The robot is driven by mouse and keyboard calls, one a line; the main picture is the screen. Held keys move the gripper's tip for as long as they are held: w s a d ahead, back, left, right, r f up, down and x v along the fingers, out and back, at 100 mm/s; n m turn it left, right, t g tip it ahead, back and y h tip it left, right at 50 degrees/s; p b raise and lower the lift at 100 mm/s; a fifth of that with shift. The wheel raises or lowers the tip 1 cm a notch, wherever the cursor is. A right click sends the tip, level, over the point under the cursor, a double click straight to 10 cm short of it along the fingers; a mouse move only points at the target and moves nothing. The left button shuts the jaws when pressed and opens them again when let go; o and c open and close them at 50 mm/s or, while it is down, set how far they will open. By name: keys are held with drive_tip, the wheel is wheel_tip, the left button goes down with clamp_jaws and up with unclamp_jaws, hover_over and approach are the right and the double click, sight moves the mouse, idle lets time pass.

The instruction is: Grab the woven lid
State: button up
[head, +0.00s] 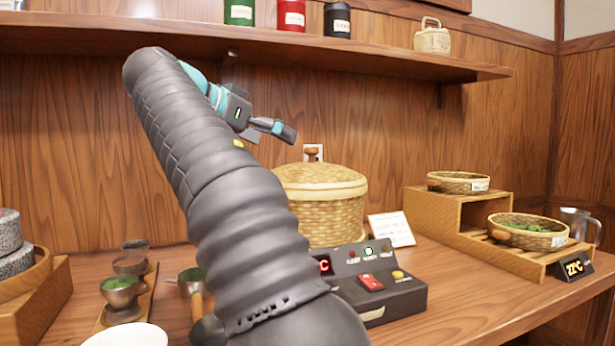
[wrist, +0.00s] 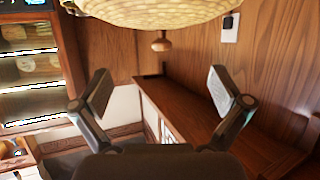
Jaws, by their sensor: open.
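The woven lid (head: 322,177) is a pale domed cover with a brown wooden knob (head: 312,155). It sits on a round woven basket (head: 337,220) in the middle of the counter. My gripper (head: 270,131) is above and to the left of the lid, apart from it, with nothing held. In the wrist view the fingers of my gripper (wrist: 160,85) are spread wide. The lid (wrist: 150,12) shows at the top edge there, its knob (wrist: 161,43) pointing down in the picture, beyond the fingertips and between their lines.
A wall shelf (head: 400,58) with canisters runs overhead, close to my arm. A control box (head: 380,295) stands in front of the basket, with a white card (head: 391,230) beside it. Shallow baskets (head: 528,232) on a stepped stand are at right; cups (head: 119,290) are at left.

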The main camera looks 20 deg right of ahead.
sight(306, 153)
drive_tip(key=x, duration=0.6)
drive_tip(key=shift+b, duration=0.35)
drive_tip(key=shift+w+x, duration=0.2)
drive_tip(key=shift+x, duration=2.5)
drive_tip(key=shift+r, duration=0.15)
